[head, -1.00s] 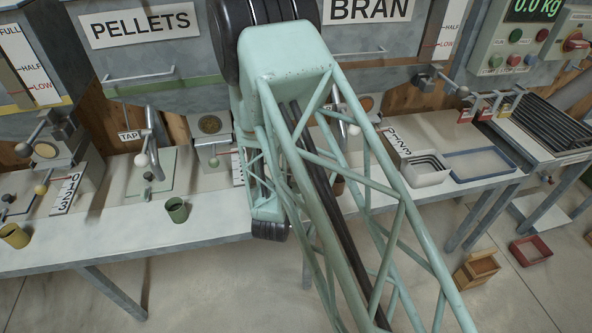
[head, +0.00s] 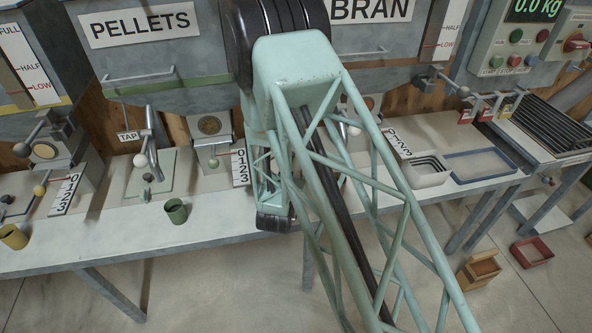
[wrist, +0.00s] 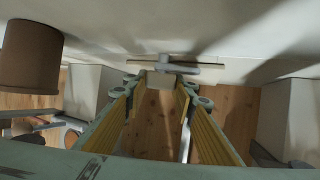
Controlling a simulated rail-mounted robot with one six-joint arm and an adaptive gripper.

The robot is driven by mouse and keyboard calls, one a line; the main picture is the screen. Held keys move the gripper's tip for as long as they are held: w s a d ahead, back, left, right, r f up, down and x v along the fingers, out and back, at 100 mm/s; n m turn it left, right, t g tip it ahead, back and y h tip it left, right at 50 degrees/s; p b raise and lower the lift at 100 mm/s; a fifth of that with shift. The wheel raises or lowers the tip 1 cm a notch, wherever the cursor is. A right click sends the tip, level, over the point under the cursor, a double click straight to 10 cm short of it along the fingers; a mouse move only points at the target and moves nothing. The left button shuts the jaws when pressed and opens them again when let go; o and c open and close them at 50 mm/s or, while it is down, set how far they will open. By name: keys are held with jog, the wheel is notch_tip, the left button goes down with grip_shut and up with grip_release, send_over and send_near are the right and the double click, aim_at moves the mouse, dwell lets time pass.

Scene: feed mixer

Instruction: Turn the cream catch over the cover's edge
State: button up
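In the wrist view a small cream block (wrist: 160,80), which looks like the catch, sits at the far end of the space between my fingers. A grey bar (wrist: 182,68) lies just above it, beside a thin pale edge (wrist: 215,65) that may be the cover's edge. My gripper (wrist: 161,88) has its two yellow-padded fingers apart, one on each side of the block. I cannot tell whether either finger touches it. In the head view my arm hides the gripper, the catch and the cover.
In the head view a green cup (head: 176,211) stands on the bench (head: 110,235), left of my arm. A lever with a pale knob (head: 141,160) and a numbered scale (head: 240,167) are also to the left.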

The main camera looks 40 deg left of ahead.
jog(key=shift+c, duration=1)
jog(key=shift+m+t+h, duration=0.4)
jog(key=shift+m+h, duration=0.4)
jog(key=shift+h, duration=0.1)
jog(key=o, duration=0.9)
jog(key=shift+v, duration=5.95)
jog(key=shift+c, duration=0.5)
